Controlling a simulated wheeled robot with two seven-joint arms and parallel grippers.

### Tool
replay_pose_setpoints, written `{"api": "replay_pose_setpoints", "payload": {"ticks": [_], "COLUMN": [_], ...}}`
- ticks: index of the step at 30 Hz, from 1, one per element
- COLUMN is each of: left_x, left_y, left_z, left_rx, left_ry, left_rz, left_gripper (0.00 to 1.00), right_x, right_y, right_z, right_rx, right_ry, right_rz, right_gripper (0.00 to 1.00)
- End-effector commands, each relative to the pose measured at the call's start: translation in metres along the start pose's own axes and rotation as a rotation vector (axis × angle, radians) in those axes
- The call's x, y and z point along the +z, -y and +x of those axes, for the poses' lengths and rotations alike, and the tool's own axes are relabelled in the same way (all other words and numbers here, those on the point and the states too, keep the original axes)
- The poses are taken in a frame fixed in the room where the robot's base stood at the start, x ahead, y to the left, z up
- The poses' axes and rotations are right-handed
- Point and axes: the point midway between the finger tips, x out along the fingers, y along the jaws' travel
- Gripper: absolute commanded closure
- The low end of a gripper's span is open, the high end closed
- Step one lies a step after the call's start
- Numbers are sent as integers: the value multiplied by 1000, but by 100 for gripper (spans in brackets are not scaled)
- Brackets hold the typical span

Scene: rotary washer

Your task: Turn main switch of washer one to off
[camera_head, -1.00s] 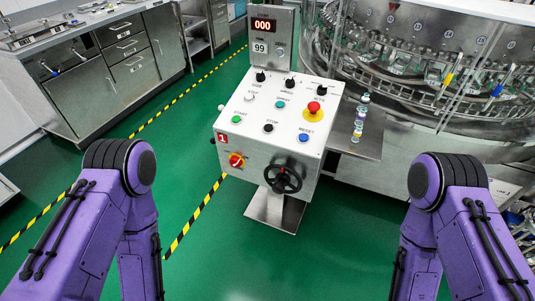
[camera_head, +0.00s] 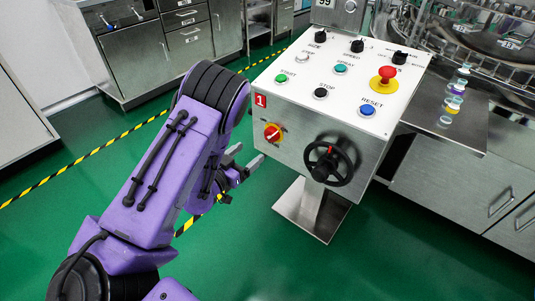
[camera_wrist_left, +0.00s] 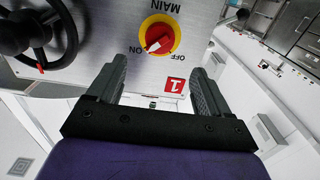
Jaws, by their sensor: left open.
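The main switch (camera_head: 273,133) is a red knob on a yellow disc, on the front face of the control box marked with a red "1" label (camera_head: 260,101). The left wrist view shows the switch (camera_wrist_left: 158,36) upside down with MAIN, ON and OFF lettering; a white mark is on the knob, but I cannot tell its setting for sure. My left gripper (camera_head: 245,157) is open and empty, just left of and below the switch, apart from it. In the left wrist view its fingers (camera_wrist_left: 158,68) point toward the switch and the red label. My right gripper is out of view.
A black handwheel (camera_head: 331,161) sticks out of the box right of the switch. Buttons, knobs and a red emergency stop (camera_head: 384,75) are on the top panel. A steel shelf with small vials (camera_head: 455,95) is at right. Green floor lies open in front.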

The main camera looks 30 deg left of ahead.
Motion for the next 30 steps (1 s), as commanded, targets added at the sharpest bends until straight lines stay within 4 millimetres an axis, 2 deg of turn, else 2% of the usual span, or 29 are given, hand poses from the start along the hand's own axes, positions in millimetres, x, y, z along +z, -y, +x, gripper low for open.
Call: {"api": "replay_pose_setpoints", "payload": {"ticks": [4,12,15,19,26,29,30], "left_x": [-5,-4,-3,-4,-4,-4,-3], "left_y": [0,1,1,1,1,1,1], "left_z": [20,79,93,103,104,104,103], "left_rx": [8,4,4,3,2,3,3], "left_ry": [-13,-10,-8,-7,-6,-5,-5], "left_rz": [3,0,1,-1,-2,-2,-2], "left_gripper": [21,21,21,21,21,50,63], "right_x": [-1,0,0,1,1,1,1], "right_y": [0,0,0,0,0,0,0], "right_z": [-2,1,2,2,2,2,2], "right_rx": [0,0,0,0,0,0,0], "right_ry": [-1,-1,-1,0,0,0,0], "right_rz": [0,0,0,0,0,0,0], "right_gripper": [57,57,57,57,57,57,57]}}
